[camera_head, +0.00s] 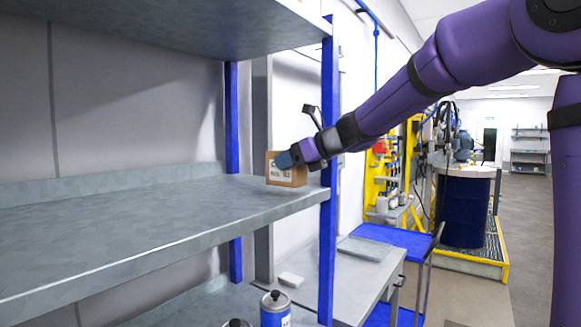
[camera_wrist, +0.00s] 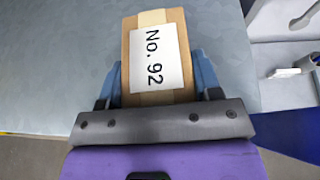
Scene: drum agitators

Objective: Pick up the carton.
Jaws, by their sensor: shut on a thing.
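The carton (camera_head: 287,175) is a small brown box with a white label, at the right end of the grey metal shelf in the head view. In the wrist view the carton (camera_wrist: 156,22) shows its label "No. 92" and a pale tape strip. My gripper (camera_head: 288,160) reaches in from the right past the blue shelf post. In the wrist view the two blue fingers of my gripper (camera_wrist: 158,85) lie along both sides of the carton, shut on it. The carton appears to be at the shelf surface; I cannot tell whether its base touches.
The grey shelf (camera_head: 120,230) is clear to the left of the carton. Another shelf board (camera_head: 150,25) hangs above it. A blue post (camera_head: 328,170) stands close to the arm. Spray cans (camera_head: 275,308) stand below. A dark blue drum (camera_head: 463,210) stands farther right.

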